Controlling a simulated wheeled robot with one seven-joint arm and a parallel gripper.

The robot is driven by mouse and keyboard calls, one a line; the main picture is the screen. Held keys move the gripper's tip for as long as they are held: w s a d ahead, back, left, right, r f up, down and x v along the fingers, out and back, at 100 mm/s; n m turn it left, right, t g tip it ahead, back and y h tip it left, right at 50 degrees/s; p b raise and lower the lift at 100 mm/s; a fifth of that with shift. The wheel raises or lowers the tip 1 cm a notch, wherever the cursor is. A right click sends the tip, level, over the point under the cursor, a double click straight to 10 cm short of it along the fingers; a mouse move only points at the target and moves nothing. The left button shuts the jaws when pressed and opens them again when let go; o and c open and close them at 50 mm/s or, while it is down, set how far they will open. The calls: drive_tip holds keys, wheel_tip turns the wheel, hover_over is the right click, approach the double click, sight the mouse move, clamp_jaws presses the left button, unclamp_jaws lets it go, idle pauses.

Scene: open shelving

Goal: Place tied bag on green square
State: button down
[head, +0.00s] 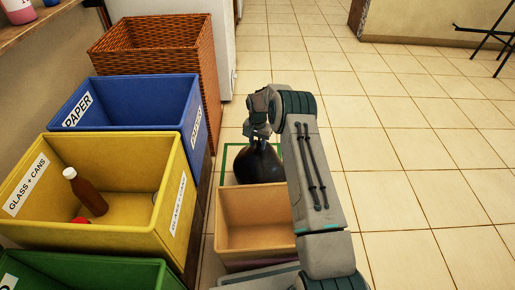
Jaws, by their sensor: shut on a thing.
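The tied bag (259,164) is a dark, glossy, round bag just beyond the tan open box in the head view. My gripper (259,138) is above it, shut on the bag's tied top. The fingertips are small and partly hidden. A green outline (225,158) of a square shows on the floor around the bag's left and far sides. The bag appears over or on this square; I cannot tell whether it touches the floor. My arm hides the square's right side, and the bag and tan box hide other parts.
A tan open box (252,205) stands in front of the bag. Blue (137,88), yellow (90,153) and green (85,262) bins line the left, with a wicker basket (150,40) behind. A bottle (86,192) lies in the yellow bin. The tiled floor (420,150) on the right is clear.

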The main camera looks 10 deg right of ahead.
drive_tip(key=shift+f, duration=0.7)
drive_tip(key=shift+f+b, duration=0.2)
drive_tip(key=shift+b, duration=0.1)
drive_tip(key=c, duration=0.9)
unclamp_jaws()
drive_tip(key=shift+r, duration=0.1)
